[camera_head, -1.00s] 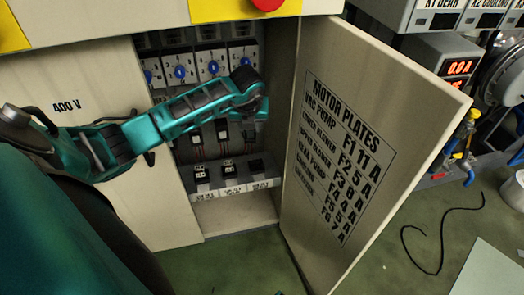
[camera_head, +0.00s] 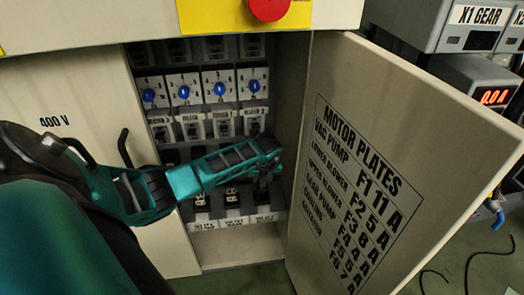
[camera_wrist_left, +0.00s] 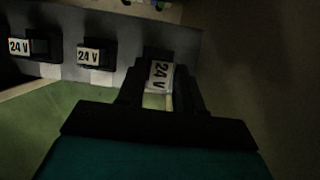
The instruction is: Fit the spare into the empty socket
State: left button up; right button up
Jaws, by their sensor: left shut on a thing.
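My left gripper (camera_wrist_left: 158,98) is shut on a dark block with a white 24 V label (camera_wrist_left: 159,75). Its label reads sideways, about a quarter turn from the labels of the two seated 24 V blocks (camera_wrist_left: 38,46) (camera_wrist_left: 93,55) to its left. In the head view the left gripper (camera_head: 268,178) is at the right end of the cabinet's lowest row, and hides most of what it holds. The two seated blocks show there on the row's left (camera_head: 201,202) and middle (camera_head: 232,198). The socket behind the held block is hidden; I cannot tell whether they touch. My right gripper is out of view.
The open cabinet door (camera_head: 400,150), with a motor plates list, stands close to the right of my gripper. The lowest row's labelled ledge (camera_head: 234,222) runs below the blocks. The cabinet floor (camera_head: 240,245) is clear.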

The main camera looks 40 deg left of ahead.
aim_at(262, 187)
pick_arm(q)
notch_tip(262, 187, down, 5)
jog(key=shift+f+b, duration=0.1)
jog(key=shift+b, duration=0.85)
jog(key=shift+f, duration=0.1)
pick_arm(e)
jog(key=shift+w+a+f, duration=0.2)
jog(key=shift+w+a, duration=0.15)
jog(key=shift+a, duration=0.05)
pick_arm(q)
jog(key=shift+f, duration=0.15)
jog(key=o, duration=1)
jog(key=shift+o, duration=0.2)
